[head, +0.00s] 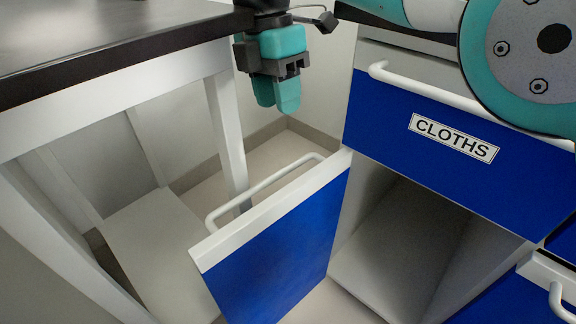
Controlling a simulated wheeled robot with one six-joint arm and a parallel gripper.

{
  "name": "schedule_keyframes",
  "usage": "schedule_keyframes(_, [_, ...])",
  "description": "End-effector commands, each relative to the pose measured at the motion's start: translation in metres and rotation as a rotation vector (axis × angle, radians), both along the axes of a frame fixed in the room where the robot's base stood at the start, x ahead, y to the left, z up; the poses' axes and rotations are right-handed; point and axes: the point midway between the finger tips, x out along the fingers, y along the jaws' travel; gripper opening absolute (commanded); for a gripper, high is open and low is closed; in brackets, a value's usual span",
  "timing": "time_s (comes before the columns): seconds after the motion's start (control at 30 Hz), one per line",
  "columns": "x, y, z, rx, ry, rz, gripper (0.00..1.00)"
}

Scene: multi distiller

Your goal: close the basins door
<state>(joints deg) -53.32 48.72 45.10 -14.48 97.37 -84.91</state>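A blue cabinet door (285,255) with a white top edge stands swung open in the lower middle of the head view. Its right end is by the cabinet front. A white bar handle (262,190) is on its far side. No label shows on the door face in view, so I cannot tell if it reads basins. The cabinet opening (400,245) to its right is uncovered and looks empty inside. My gripper (276,108) points down above and behind the door handle, apart from it. Its teal fingertips are together and hold nothing.
A blue drawer (375,125) labelled CLOTHS is shut above the opening. Another blue front with a white handle (560,300) is at the lower right. A dark-topped table (110,55) with white legs stands at the left, one leg close to the door handle.

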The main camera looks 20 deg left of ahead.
Motion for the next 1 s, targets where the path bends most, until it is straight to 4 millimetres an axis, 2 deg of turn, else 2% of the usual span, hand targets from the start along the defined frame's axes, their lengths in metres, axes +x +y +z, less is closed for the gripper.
schedule_keyframes(0.3, [-0.003,-0.007,-0.048,0.002,0.000,-0.002,0.39])
schedule_keyframes(0.6, [-0.006,-0.015,-0.088,0.003,0.000,-0.003,0.39])
schedule_keyframes(0.8, [-0.008,-0.018,-0.106,0.004,-0.001,-0.003,0.39])
schedule_keyframes(1.0, [-0.009,-0.020,-0.112,0.004,0.000,-0.002,0.39])
